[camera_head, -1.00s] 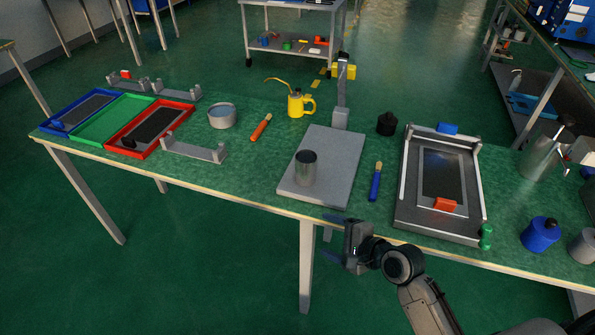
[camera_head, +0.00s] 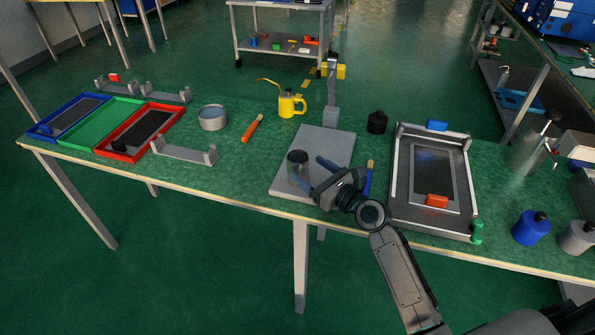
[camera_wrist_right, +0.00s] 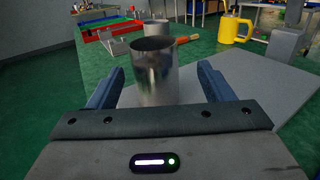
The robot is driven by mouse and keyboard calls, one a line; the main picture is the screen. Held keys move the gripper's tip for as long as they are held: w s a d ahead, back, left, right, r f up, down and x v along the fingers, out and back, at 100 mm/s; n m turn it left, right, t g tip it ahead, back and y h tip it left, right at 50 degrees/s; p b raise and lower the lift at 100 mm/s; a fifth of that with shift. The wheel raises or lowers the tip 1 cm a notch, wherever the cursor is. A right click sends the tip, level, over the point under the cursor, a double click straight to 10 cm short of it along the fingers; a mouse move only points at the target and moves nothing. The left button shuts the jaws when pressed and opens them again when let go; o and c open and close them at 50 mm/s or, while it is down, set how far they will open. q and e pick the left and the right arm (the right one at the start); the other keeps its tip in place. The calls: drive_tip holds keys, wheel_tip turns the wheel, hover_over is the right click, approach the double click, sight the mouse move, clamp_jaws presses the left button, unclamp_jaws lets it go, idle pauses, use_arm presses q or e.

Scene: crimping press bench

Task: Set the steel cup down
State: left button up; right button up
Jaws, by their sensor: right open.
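The steel cup (camera_head: 296,162) stands upright on the grey plate (camera_head: 318,143) near the front edge of the bench. In the right wrist view the cup (camera_wrist_right: 153,75) appears in line between the two blue fingers, with a visible gap on each side. My right gripper (camera_head: 308,173) is open and low at the cup's near right side. Its fingers point toward the cup and one covers part of the cup's lower side in the head view. My left gripper is not in view.
A blue-handled brush (camera_head: 368,178) lies right of the plate, close to my right wrist. A framed fixture (camera_head: 399,180) stands further right. A yellow oil can (camera_head: 287,104), an orange-handled tool (camera_head: 252,128) and a round tin (camera_head: 213,120) stand or lie behind left.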

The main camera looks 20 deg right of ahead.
sight(290, 155)
drive_tip(key=shift+x, duration=0.85)
drive_tip(key=w+a, duration=0.1)
drive_tip(key=w+a+r, duration=0.1)
drive_tip(key=w, duration=0.1)
drive_tip(key=shift+w+a, duration=0.5)
drive_tip(key=shift+w, duration=0.2)
drive_tip(key=shift+d, duration=0.1)
drive_tip(key=c, duration=1.2)
drive_tip(key=shift+p, duration=0.3)
